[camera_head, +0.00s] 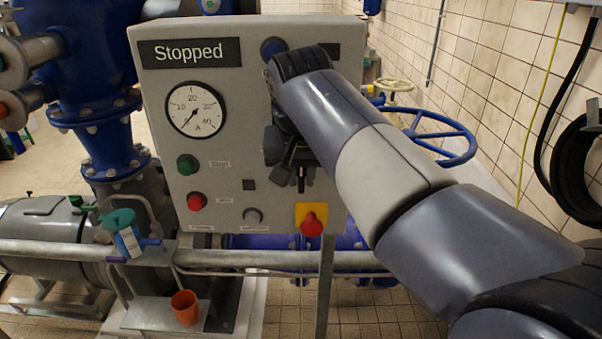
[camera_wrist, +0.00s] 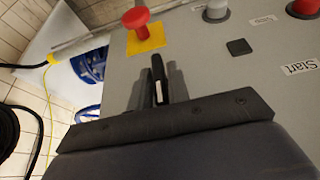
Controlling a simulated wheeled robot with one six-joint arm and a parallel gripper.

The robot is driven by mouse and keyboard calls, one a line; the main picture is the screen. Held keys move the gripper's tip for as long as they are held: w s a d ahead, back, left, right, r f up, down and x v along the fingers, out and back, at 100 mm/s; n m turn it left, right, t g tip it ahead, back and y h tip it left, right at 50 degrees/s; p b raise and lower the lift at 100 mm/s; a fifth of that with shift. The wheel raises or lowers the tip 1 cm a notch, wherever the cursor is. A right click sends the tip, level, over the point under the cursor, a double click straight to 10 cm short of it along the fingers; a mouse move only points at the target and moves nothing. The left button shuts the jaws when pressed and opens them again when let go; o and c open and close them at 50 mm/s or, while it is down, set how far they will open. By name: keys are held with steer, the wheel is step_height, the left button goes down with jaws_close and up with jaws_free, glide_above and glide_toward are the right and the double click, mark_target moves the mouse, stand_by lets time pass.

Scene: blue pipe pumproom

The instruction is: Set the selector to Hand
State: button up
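The selector (camera_wrist: 157,70) shows in the wrist view as a narrow black handle with a white mark, on the face of the grey control panel (camera_head: 240,120). My gripper (camera_wrist: 160,88) has its two grey fingers on either side of this handle. I cannot tell whether both fingers touch it. In the head view my gripper (camera_head: 287,165) is at the panel's right half, above the red stop knob. My arm and gripper hide most of the selector there, and its position labels cannot be read.
The panel has a "Stopped" display (camera_head: 190,53), a gauge (camera_head: 195,110), a green button (camera_head: 187,165), a red button (camera_head: 196,201), a grey knob (camera_head: 253,216) and a red emergency stop (camera_head: 313,223) on yellow. A blue handwheel (camera_head: 458,140) stands right behind my arm.

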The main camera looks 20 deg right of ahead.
jaws_close()
steer(key=shift+a+r+h+p, duration=0.1)
steer(key=shift+h+p, duration=0.2)
steer(key=shift+p, duration=0.05)
steer(key=shift+a+n+g+h+p, duration=0.1)
steer(key=shift+n+g+h+p, duration=0.3)
steer(key=shift+h+p, duration=0.7)
steer(key=shift+w+n+g+h+p, duration=0.1)
steer(key=shift+n+g+h+p, duration=0.25)
steer(key=shift+h, duration=0.9)
steer(key=shift+n+g+h+p, duration=0.2)
steer(key=shift+h+p, duration=0.25)
steer(key=shift+h, duration=0.8)
steer(key=o, duration=0.5)
jaws_free()
steer(key=shift+o, duration=0.2)
